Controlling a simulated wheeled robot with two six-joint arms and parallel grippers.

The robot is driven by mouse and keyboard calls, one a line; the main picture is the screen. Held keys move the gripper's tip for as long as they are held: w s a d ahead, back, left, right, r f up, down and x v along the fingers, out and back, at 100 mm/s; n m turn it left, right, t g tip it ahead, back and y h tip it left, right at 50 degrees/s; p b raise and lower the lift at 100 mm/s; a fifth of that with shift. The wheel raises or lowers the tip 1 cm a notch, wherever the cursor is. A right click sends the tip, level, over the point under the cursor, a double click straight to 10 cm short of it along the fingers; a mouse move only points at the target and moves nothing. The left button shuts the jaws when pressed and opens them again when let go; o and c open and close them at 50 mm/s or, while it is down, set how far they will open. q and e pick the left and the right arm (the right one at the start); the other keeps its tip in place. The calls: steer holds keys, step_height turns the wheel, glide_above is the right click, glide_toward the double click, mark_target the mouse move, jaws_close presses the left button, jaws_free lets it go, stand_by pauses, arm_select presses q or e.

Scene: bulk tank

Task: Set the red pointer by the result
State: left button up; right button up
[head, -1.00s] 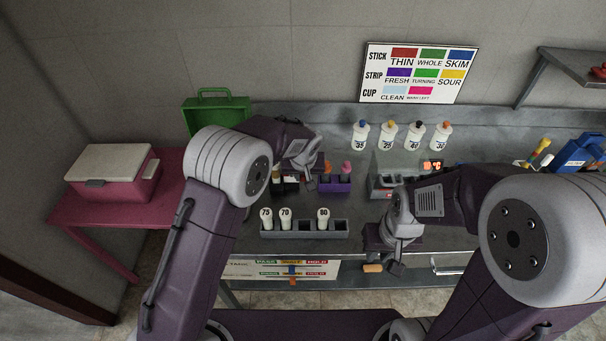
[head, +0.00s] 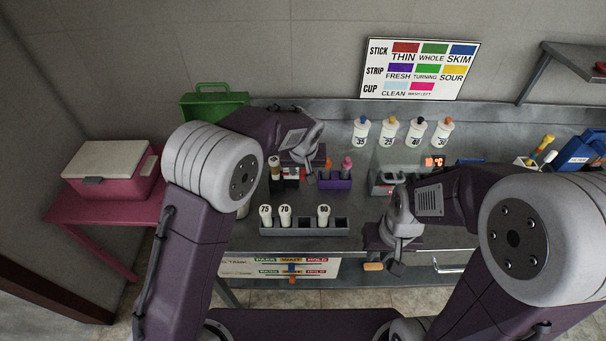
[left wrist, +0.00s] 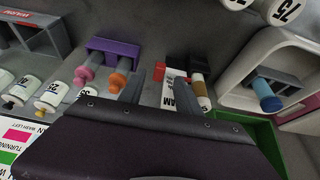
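A board with PASS and HOLD labels in two rows (head: 245,268) hangs below the bench's front edge. A small blue tab (head: 292,268) and an orange-red tab (head: 292,281) show at its middle; which is the red pointer I cannot tell. My left gripper (head: 311,165) is over the bench between a dark rack and a purple rack. In the left wrist view its fingers (left wrist: 160,88) are apart, with nothing seen between them but a red-and-white box (left wrist: 172,90) beyond. My right gripper (head: 392,262) hangs at the bench front, beside a tan piece (head: 373,267); its fingers are unclear.
A grey rack (head: 340,229) holds vials marked 75, 70 and 80. A purple rack (head: 335,182) holds pink and orange tubes. Several white bottles (head: 388,133) stand behind.

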arm_select(q)
steer(key=v, duration=0.4)
steer(key=shift+r, duration=0.2)
steer(key=s+a+r+n, duration=0.1)
steer(key=s+a+n, duration=0.25)
steer(key=a, duration=1.05)
steer(key=s+a+f+m+g, duration=0.1)
steer(key=s+f, duration=0.3)
steer(key=s, duration=0.5)
steer(key=s+a+f+m+g, duration=0.2)
steer(key=s+a+f, duration=0.1)
steer(key=s, duration=0.6)
steer(key=shift+s+f, duration=0.4)
steer(key=shift+f, duration=0.45)
steer(key=shift+s+d, duration=0.1)
